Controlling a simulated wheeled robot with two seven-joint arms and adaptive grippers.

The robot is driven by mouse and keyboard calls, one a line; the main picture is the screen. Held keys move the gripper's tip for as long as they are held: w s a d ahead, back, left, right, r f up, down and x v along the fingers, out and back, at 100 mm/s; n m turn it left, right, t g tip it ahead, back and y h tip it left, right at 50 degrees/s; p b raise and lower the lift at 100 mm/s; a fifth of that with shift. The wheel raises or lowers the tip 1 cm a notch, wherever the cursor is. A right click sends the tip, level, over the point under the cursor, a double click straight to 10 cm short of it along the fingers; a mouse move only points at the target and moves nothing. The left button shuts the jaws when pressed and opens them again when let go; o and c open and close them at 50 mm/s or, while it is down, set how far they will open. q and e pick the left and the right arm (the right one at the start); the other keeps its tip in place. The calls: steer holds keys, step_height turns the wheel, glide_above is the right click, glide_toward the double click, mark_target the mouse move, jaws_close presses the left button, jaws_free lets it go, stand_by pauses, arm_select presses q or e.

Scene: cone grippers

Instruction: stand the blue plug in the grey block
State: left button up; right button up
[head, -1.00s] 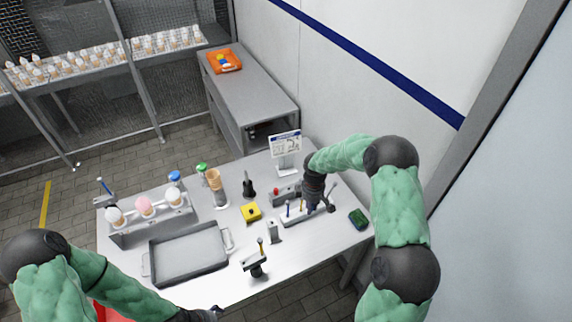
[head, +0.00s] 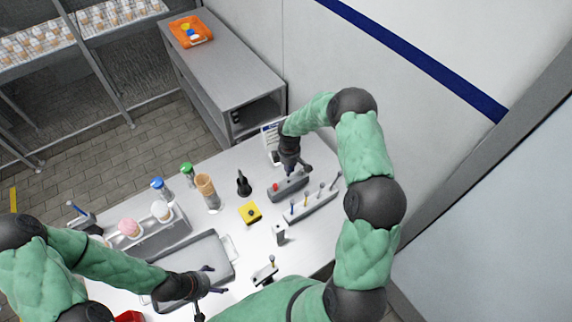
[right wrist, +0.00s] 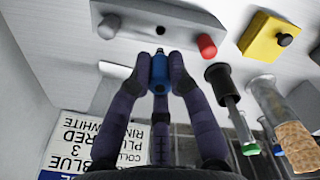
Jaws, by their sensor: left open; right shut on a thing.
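The grey block (head: 291,188) lies on the table toward the back right. In the right wrist view the block (right wrist: 135,24) carries a red plug (right wrist: 206,46) and a pale grey plug (right wrist: 107,27), with a dark empty hole between them. My right gripper (head: 290,171) is over the block, its fingers (right wrist: 159,75) shut on the blue plug (right wrist: 159,68). The plug appears just short of the hole in the picture; I cannot tell how high it is. My left gripper (head: 216,280) is open and empty near the tray's front right corner.
A pale rack (head: 312,206) with several tools stands in front of the block. A yellow block (head: 250,213), a black cone-shaped thing (head: 243,184), a grey tray (head: 190,262) and a cone holder (head: 150,238) are to the left. A printed sign (right wrist: 105,145) stands behind.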

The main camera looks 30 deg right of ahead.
mark_target(289, 178)
steer(key=shift+s, duration=0.1)
steer(key=shift+f+b, duration=0.15)
steer(key=shift+b, duration=0.25)
arm_select(q)
step_height(289, 178, down, 4)
steer(key=b, duration=0.3)
arm_select(e)
step_height(289, 178, down, 4)
steer(key=shift+r, duration=0.1)
arm_select(q)
steer(key=shift+r, duration=0.1)
arm_select(e)
steer(key=shift+r, duration=0.15)
arm_select(q)
steer(key=shift+f, duration=0.2)
steer(key=shift+f+b, duration=0.5)
steer(key=shift+b, duration=0.25)
stand_by(1.1)
steer(key=shift+f+b, duration=1.45)
steer(key=shift+f, duration=0.05)
arm_select(e)
steer(key=shift+f, duration=1.75)
steer(key=o, duration=0.8)
steer(key=shift+o, duration=0.2)
